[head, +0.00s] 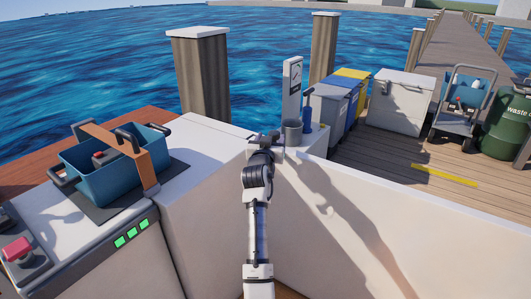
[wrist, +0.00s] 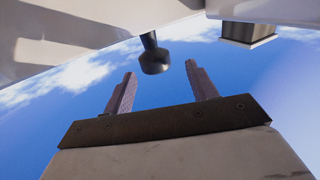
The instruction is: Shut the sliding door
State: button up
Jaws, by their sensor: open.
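I cannot make out the sliding door clearly in either view. My gripper (wrist: 160,70) is open and empty, its two fingers apart in the wrist view. A dark round-ended knob (wrist: 154,58) juts from a white surface (wrist: 80,35) there, just beyond the fingertips and roughly between them; no contact is clear. I cannot tell whether the knob belongs to the door. In the head view my gripper (head: 264,141) is at the white ledge in the middle, its fingers hard to make out.
A blue basket (head: 115,165) stands on the left counter, near a red button (head: 17,249) and green lights (head: 132,233). A white wall (head: 440,215) runs right; bins and a cart stand on the dock beyond.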

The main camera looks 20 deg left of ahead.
jog(key=s+d, duration=0.1)
jog(key=s, duration=0.8)
jog(key=shift+d, duration=0.4)
